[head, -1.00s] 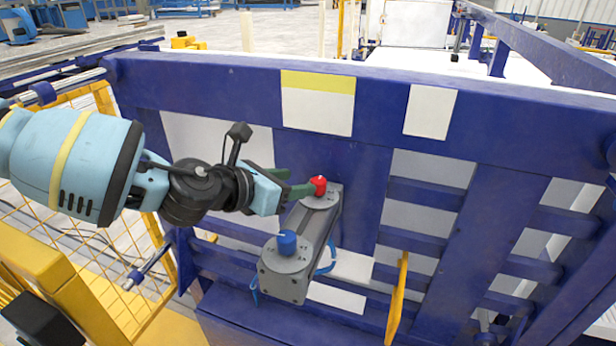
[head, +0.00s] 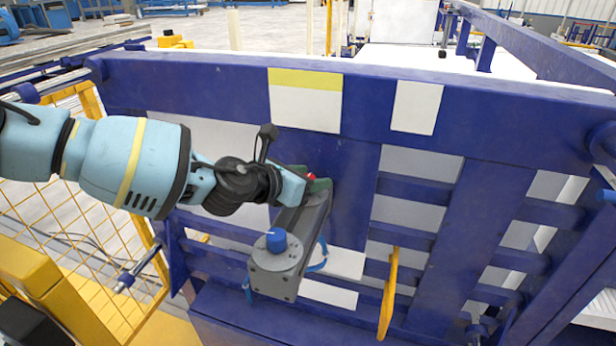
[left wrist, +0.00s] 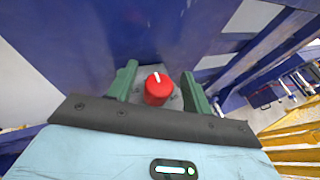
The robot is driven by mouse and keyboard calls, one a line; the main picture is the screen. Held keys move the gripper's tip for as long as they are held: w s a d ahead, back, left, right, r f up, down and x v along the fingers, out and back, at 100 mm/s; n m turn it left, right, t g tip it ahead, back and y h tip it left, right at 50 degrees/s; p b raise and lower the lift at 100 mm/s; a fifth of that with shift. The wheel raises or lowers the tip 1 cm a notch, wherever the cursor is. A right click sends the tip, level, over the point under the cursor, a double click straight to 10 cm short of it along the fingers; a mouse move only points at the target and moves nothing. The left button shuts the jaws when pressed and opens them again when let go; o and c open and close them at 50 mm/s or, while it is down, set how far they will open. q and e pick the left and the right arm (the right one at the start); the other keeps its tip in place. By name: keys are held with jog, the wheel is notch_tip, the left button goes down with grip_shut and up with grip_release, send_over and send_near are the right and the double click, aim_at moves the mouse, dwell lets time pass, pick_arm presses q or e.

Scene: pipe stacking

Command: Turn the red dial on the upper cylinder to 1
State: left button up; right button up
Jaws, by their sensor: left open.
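The red dial (head: 311,177) is on the upper end of the grey cylinder unit (head: 303,222), mostly hidden in the head view by my left gripper (head: 313,186). In the left wrist view the red dial (left wrist: 158,90) has a white mark on top. It sits between the two green fingers of my left gripper (left wrist: 160,92), with a gap on each side. The gripper is open around the dial. The numbers around the dial cannot be read. A blue dial (head: 277,240) is on the lower cylinder. My right gripper is not in view.
The unit is mounted on a blue metal frame (head: 440,120) with white panels. A yellow curved bar (head: 388,295) stands right of the unit. Yellow fencing (head: 70,200) is at the left. Blue cable loops hang beside the lower cylinder.

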pick_arm(q)
jog(key=c, duration=1)
jog(key=n+t+y, duration=0.2)
jog(key=n+y, duration=0.1)
jog(key=shift+s+n+y, duration=0.1)
jog(key=shift+n+y, duration=0.3)
jog(key=n+t+y, duration=0.1)
jog(key=n+y, duration=0.4)
jog(key=y, duration=0.1)
jog(key=shift+f, duration=0.1)
jog(key=n+g+y, duration=0.1)
jog(key=n+y, duration=0.2)
jog(key=n+g+y, duration=0.1)
jog(key=n+y, duration=0.2)
jog(key=y, duration=0.1)
jog(key=shift+n, duration=0.4)
jog(key=shift+n+g+y, duration=0.9)
jog(key=shift+n+y, duration=0.3)
jog(key=shift+n, duration=0.3)
